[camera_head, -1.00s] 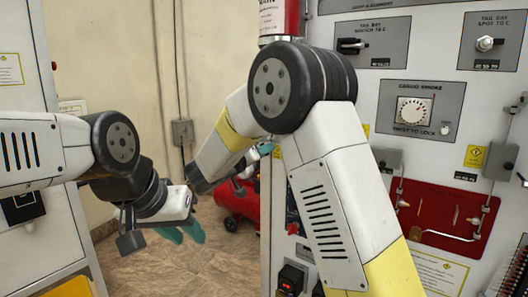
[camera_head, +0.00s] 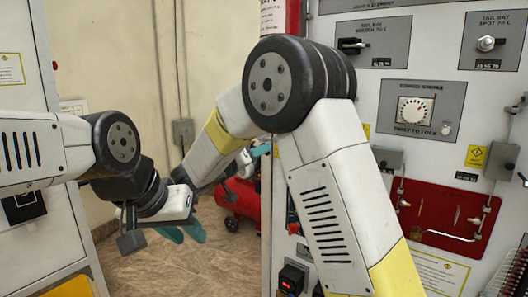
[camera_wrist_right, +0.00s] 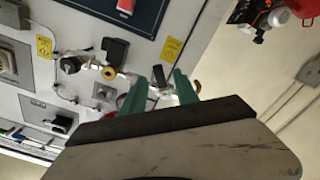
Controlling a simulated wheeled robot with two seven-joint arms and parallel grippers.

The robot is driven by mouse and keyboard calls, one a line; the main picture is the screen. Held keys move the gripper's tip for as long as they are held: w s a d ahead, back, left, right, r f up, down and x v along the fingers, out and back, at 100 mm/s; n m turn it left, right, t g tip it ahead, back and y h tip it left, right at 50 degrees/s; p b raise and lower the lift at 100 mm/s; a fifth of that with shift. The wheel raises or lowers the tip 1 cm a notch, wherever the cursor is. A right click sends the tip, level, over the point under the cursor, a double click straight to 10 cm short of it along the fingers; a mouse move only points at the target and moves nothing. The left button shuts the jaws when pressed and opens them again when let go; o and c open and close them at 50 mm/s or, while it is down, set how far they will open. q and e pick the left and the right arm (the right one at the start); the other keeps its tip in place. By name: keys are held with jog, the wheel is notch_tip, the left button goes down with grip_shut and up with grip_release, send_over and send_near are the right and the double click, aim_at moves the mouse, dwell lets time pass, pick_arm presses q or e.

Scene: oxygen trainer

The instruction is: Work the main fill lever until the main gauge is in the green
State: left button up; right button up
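In the right wrist view, my right gripper (camera_wrist_right: 160,90) has its two teal fingers apart. A small black lever-like handle (camera_wrist_right: 157,76) shows between them, by brass and silver fittings on the panel; I cannot tell whether the fingers touch it or whether it is the main fill lever. In the head view, only a bit of teal of my right gripper (camera_head: 260,150) shows past my right arm, at the panel's left edge. My left gripper (camera_head: 183,234) hangs over the floor, fingers apart and empty. I cannot make out the main gauge in either view.
A grey panel (camera_head: 455,110) with a dial (camera_head: 415,110), switches and a red tool board (camera_head: 440,215) fills the right. A red tank (camera_head: 238,200) stands on the floor behind my right arm. A white cabinet (camera_head: 35,250) stands at left. Bare floor lies between.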

jog(key=v, duration=0.4)
jog(key=shift+s, duration=0.1)
dwell(1.2)
jog(key=x, duration=1.1)
grip_shut()
